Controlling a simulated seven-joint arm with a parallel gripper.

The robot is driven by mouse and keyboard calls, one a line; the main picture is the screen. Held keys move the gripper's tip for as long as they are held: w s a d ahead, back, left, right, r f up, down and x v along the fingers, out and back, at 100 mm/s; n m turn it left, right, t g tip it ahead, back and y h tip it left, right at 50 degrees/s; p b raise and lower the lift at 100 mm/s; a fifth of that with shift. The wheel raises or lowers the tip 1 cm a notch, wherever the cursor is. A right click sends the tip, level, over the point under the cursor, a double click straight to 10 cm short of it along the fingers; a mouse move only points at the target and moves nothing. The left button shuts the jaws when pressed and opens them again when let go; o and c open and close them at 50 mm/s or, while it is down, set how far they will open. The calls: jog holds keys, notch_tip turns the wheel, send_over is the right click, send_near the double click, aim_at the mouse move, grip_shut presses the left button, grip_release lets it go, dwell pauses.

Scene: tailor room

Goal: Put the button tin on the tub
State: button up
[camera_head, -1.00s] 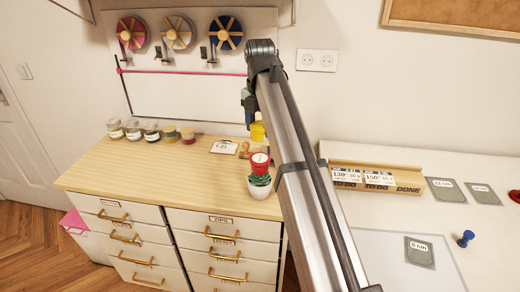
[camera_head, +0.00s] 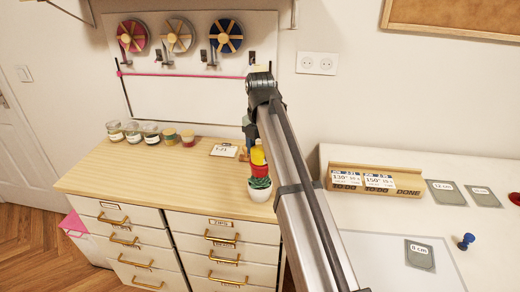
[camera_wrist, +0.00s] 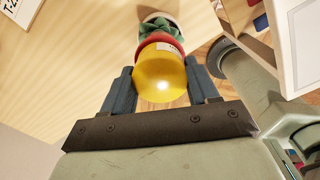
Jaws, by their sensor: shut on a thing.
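A yellow round tin (camera_head: 257,156), which I take for the button tin, is between the two fingers of my gripper (camera_head: 248,135). In the wrist view, my gripper (camera_wrist: 161,78) is shut on this tin (camera_wrist: 160,78). A red tub (camera_head: 259,171) stands on the wooden top behind the potted plant. The tin is right over the tub in the head view and hides its top. In the wrist view, the red tub (camera_wrist: 158,41) shows as a rim with a white label beyond the tin. I cannot tell whether tin and tub touch.
A small potted plant (camera_head: 260,190) stands close in front of the tub. A white card (camera_head: 224,150) lies behind to the left. Several small jars (camera_head: 150,133) line the back left. The wooden top (camera_head: 160,175) is clear at middle left.

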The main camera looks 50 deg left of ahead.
aim_at(260, 149)
jog(key=o, duration=1.1)
notch_tip(260, 149, up, 12)
jog(key=shift+r, duration=0.1)
